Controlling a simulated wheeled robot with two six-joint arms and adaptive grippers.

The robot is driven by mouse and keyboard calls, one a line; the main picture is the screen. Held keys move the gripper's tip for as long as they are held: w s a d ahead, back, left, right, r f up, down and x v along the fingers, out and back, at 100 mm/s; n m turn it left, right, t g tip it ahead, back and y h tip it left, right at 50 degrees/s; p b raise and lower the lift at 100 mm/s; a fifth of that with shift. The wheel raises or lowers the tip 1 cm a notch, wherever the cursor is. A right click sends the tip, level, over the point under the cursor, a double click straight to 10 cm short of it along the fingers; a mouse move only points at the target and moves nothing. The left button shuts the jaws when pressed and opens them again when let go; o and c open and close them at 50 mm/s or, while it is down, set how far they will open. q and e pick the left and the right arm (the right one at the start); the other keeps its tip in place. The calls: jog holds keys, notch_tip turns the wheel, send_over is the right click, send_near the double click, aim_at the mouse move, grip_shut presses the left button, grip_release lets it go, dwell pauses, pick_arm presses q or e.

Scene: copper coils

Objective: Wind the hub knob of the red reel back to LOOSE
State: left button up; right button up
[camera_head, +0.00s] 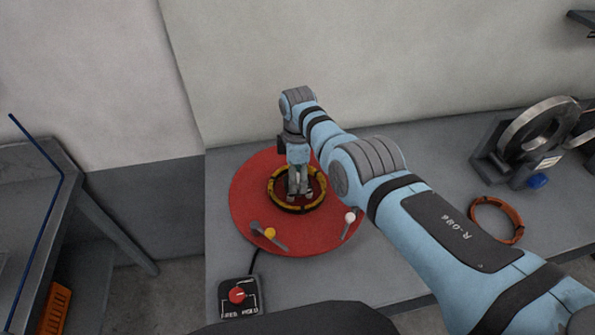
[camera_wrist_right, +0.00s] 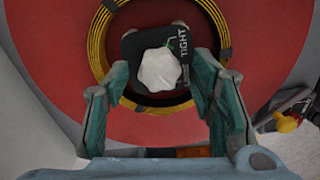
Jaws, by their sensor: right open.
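The red reel (camera_head: 247,190) is a large red disc on the grey bench, with a ring of yellow-and-black coil (camera_head: 274,204) around its centre. In the right wrist view, the pale hub knob (camera_wrist_right: 159,70) sits on a dark plate (camera_wrist_right: 187,42) marked TIGHT, with a small green mark by the knob's upper right edge. My right gripper (camera_head: 299,192) points down over the reel's hub and hides the knob in the head view. Its fingers are open, one on each side of the knob, with visible gaps. My left gripper is not in view.
Levers with a yellow knob (camera_head: 270,232) and a white knob (camera_head: 349,217) stand at the disc's front. A control box with a red dial (camera_head: 237,295) lies in front. A copper ring (camera_head: 514,218) and a machine (camera_head: 510,160) are at the right. A wall stands behind.

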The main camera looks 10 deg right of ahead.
aim_at(298, 177)
notch_tip(298, 177, up, 12)
dwell(0.3)
dwell(0.3)
